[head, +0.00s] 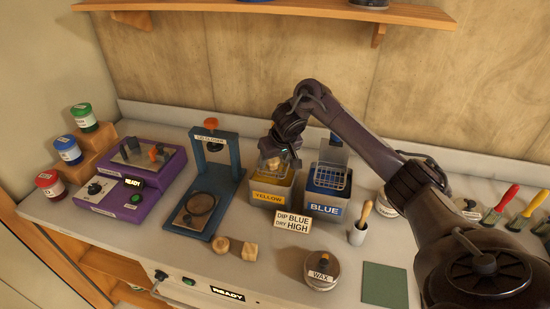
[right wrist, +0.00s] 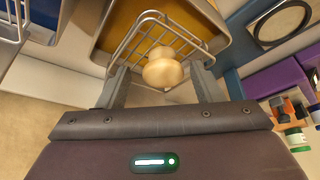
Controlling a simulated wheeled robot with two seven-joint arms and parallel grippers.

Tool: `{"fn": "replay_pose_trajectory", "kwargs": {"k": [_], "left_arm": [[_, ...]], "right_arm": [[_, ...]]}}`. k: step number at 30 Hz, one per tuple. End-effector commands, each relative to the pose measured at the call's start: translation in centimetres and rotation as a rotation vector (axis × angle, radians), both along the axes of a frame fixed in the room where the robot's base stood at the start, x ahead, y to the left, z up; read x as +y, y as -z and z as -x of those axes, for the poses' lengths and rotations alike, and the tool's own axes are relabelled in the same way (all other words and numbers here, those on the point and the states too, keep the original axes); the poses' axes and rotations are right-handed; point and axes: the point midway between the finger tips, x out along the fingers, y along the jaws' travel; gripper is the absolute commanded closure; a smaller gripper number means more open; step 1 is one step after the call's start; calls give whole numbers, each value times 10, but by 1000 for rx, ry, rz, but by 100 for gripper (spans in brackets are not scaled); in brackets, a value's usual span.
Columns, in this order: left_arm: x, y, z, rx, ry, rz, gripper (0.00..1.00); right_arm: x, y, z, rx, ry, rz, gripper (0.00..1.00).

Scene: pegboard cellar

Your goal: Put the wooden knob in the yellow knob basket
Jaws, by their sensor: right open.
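The pale wooden knob (head: 272,164) shows at the wire yellow knob basket (head: 264,174), above the yellow tank (head: 270,192). In the right wrist view the knob (right wrist: 163,68) lies between the fingers, in front of the basket's wire grid (right wrist: 150,38). My right gripper (right wrist: 160,78) is open, with a gap on each side of the knob. In the head view my right gripper (head: 285,154) is over the back of the yellow tank and partly hides it. Whether the knob rests on the basket floor is unclear. My left gripper is out of view.
The blue tank (head: 323,208) with its basket stands close on the right. A blue stand (head: 214,150) is on the left. A sign (head: 292,222), two wooden pieces (head: 236,247) and a wax tin (head: 322,271) are in front. A shelf (head: 270,8) is above.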

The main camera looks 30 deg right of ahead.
Motion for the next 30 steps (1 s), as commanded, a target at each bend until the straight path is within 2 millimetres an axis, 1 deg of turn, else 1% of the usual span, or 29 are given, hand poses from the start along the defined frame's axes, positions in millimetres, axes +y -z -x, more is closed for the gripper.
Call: {"fn": "replay_pose_trajectory", "kwargs": {"k": [2,6,9,10,12,17,22,30], "left_arm": [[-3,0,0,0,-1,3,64],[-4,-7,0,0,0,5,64],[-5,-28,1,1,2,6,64],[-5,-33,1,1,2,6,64],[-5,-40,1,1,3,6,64],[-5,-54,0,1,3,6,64],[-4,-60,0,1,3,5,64],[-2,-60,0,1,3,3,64]], "right_arm": [[0,-7,0,-4,0,1,40],[1,-30,9,-6,-2,3,40],[0,-57,18,-5,-1,8,40],[1,-63,21,-3,-2,7,40],[2,-76,27,-5,-1,7,40],[4,-100,40,-3,-1,4,40],[6,-112,47,-2,-1,2,40],[7,-113,49,-1,0,0,40]]}}
